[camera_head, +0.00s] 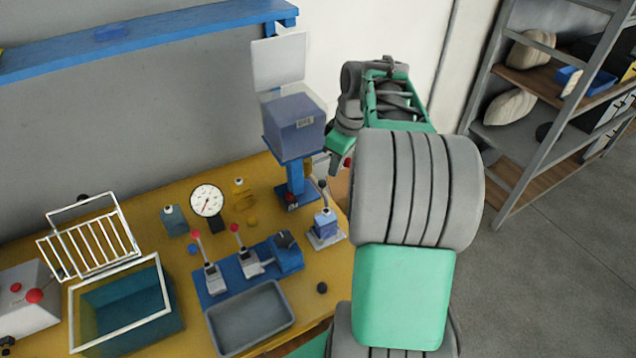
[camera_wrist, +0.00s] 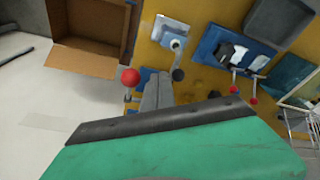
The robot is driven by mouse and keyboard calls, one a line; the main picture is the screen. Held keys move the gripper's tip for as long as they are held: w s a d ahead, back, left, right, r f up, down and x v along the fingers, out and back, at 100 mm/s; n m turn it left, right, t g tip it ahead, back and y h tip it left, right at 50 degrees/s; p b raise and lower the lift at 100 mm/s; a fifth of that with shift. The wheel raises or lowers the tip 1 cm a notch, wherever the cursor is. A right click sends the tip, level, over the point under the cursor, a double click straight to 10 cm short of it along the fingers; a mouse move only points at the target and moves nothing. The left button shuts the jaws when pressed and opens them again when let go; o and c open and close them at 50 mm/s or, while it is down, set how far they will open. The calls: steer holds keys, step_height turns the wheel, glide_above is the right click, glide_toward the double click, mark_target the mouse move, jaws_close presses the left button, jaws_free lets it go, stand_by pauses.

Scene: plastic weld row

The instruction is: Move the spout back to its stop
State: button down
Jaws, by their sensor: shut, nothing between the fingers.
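A blue bench machine (camera_head: 295,125) stands on a blue column at the back of the yellow bench. A red ball knob (camera_wrist: 131,76) on a thin rod is just left of my gripper's fingers in the wrist view. The knob (camera_head: 347,162) also shows beside my gripper in the head view. My gripper (camera_wrist: 157,88) is shut and empty, its fingers apart from the knob as far as I can tell. In the head view my gripper (camera_head: 335,165) is beside the machine's right side. I cannot pick out a spout for certain; my arm and gripper hide part of that area.
A small blue lever device (camera_head: 325,225) stands below the machine. Toggle clamps with red knobs (camera_head: 212,278), a grey tray (camera_head: 250,318) and a dial gauge (camera_head: 207,201) lie to the left. An open cardboard box (camera_wrist: 90,35) is left of the bench in the wrist view.

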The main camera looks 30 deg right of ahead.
steer(key=shift+f, duration=0.1)
stand_by(0.5)
step_height(320, 180, down, 4)
steer(key=b, duration=0.3)
steer(key=shift+r, duration=0.2)
steer(key=shift+a+b, duration=0.3)
steer(key=shift+a, duration=0.55)
steer(key=shift+a, duration=0.5)
